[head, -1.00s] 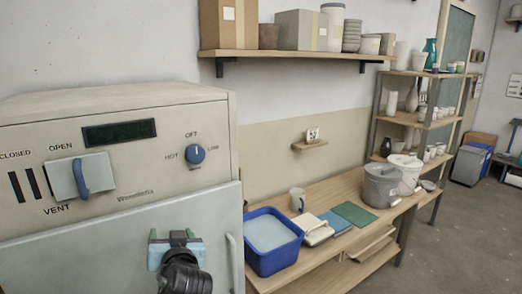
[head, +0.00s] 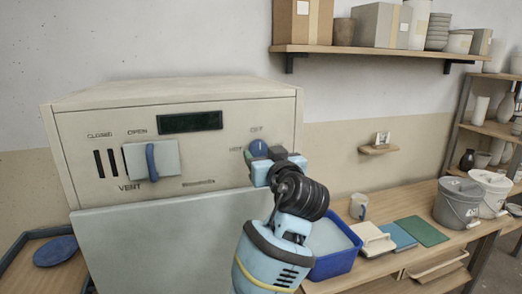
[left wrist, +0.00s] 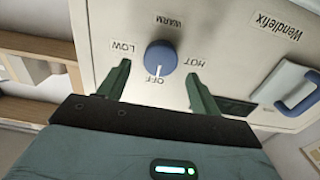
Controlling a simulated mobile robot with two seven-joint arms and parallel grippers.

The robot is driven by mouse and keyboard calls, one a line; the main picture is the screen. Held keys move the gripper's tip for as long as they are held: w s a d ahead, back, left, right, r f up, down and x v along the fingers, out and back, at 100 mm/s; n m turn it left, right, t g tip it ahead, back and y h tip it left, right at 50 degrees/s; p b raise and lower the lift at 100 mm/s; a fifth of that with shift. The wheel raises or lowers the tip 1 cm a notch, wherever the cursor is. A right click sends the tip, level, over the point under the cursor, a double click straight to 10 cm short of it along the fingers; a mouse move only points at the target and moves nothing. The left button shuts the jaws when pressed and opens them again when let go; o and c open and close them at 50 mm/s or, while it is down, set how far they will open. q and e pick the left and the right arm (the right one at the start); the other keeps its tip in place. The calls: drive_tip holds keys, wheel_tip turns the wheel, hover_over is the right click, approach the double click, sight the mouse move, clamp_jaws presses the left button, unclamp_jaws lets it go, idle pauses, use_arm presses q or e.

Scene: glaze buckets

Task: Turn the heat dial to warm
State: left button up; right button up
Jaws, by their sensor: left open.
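The heat dial (head: 258,147) is a round blue knob on the front panel of the cream kiln (head: 85,128). It also shows in the left wrist view (left wrist: 161,56), upside down, with OFF, HOT, LOW and WARM around it. Its white mark points at OFF. My left gripper (head: 277,158) is in front of the dial and covers the panel just below and right of it. In the left wrist view its two green fingers (left wrist: 158,82) are spread apart, one to each side of the dial. I cannot tell whether they touch it.
The vent slider (head: 151,161) with its blue handle is left of the dial. A blue tub (head: 336,262), a lidded grey bucket (head: 458,203) and flat boards stand on the wooden bench at right. A shelf (head: 375,52) juts from the wall above. Bare floor is at bottom right.

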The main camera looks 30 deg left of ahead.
sight(260, 149)
use_arm(q)
drive_tip(key=shift+x, duration=1.85)
drive_tip(key=c, duration=0.9)
drive_tip(key=shift+c, duration=0.2)
